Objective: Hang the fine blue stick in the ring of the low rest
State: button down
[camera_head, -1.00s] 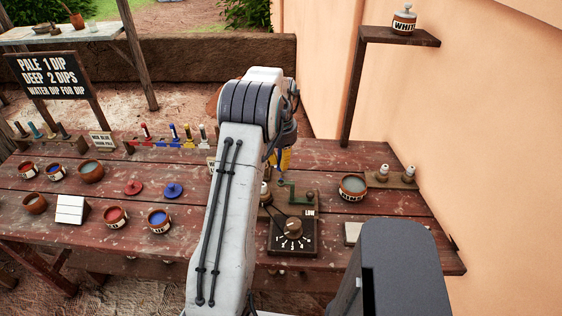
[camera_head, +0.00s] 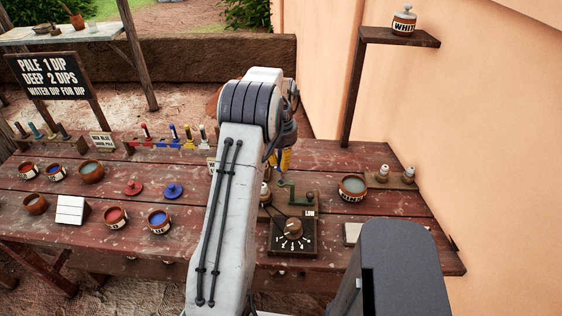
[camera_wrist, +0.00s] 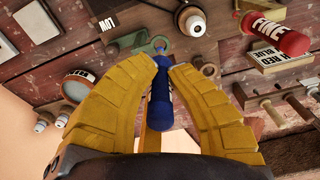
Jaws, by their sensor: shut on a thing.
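My gripper (camera_head: 284,160) is mostly hidden behind my arm in the head view. In the wrist view its yellow fingers (camera_wrist: 166,68) are shut on the blue stick (camera_wrist: 160,108), which has a white label strip. The stick's narrow end points at the table side, beside a green bracket (camera_wrist: 127,39). The bracket also shows in the head view (camera_head: 284,197), just behind a tag reading LOW (camera_head: 308,213).
A dial box (camera_head: 292,232) stands in front of the bracket. A brown bowl (camera_head: 353,187) and a block with white-topped pegs (camera_head: 397,177) are to the right. In the wrist view a red FINE stick (camera_wrist: 275,35) and a wooden rack (camera_wrist: 280,108) are close by.

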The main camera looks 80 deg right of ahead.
jog(key=shift+f+b, duration=2)
jog(key=shift+f, duration=0.85)
dwell(1.7)
jog(key=c, duration=0.7)
grip_release()
jog(key=shift+o, duration=0.2)
jog(key=shift+r, duration=0.1)
jog(key=shift+r+p, duration=2.8)
jog(key=shift+r, duration=0.85)
